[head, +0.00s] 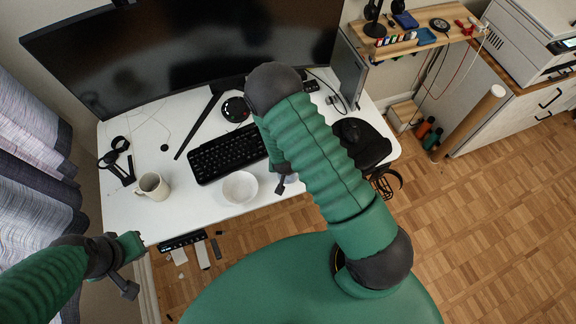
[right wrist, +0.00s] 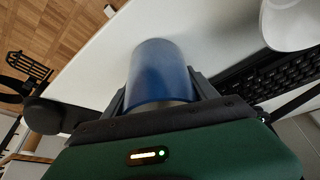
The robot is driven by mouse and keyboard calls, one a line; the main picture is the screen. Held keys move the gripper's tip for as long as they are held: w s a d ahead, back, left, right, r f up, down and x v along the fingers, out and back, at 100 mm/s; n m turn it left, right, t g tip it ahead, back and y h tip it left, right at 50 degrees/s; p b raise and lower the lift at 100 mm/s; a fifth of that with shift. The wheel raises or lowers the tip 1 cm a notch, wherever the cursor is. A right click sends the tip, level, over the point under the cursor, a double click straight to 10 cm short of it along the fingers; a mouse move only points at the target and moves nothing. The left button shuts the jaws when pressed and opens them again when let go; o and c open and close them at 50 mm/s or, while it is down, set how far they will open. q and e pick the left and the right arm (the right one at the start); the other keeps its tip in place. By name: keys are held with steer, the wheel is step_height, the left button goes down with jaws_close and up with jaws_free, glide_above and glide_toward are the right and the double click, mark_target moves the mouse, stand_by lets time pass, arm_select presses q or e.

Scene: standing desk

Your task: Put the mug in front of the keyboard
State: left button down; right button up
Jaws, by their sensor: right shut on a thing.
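My right gripper (right wrist: 163,94) is shut on a blue cylindrical object (right wrist: 162,68), with one finger on each side of it. No handle shows on it, so I cannot tell whether it is a mug. In the head view, my right arm hides it. A cream mug (head: 153,187) with a handle stands upright on the left of the desk. The black keyboard (head: 222,156) lies in the middle, partly behind my right arm; it also shows in the right wrist view (right wrist: 272,80). My left gripper (head: 130,246) is at the desk's front left corner; its fingers are unclear.
A white bowl (head: 240,187) stands in front of the keyboard. Headphones (head: 116,152) lie at the desk's left. A large monitor (head: 180,50) spans the back. Bare white desk (head: 195,207) shows between mug and bowl.

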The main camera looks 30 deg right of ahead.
steer(key=o, duration=1.7)
steer(key=shift+d, duration=0.1)
steer(key=shift+s+a+r, duration=0.1)
steer(key=shift+a+r, duration=0.1)
steer(key=shift+r, duration=0.3)
steer(key=v, duration=1)
steer(key=shift+s+a+r, duration=0.1)
steer(key=shift+s+r, duration=0.05)
steer(key=shift+r, duration=0.2)
steer(key=s+a+r+n+y, duration=0.1)
steer(key=r+n, duration=0.1)
steer(key=r, duration=0.3)
steer(key=s+a+r+n+y, duration=0.1)
steer(key=s+a+r+n, duration=0.1)
steer(key=r, duration=0.2)
steer(key=s+a+r+n+g, duration=0.1)
steer(key=s+a+r+n, duration=0.1)
steer(key=r, duration=0.3)
steer(key=shift+s+a+r+n+y, duration=0.2)
steer(key=shift+r+n+y, duration=0.15)
steer(key=shift+n, duration=0.25)
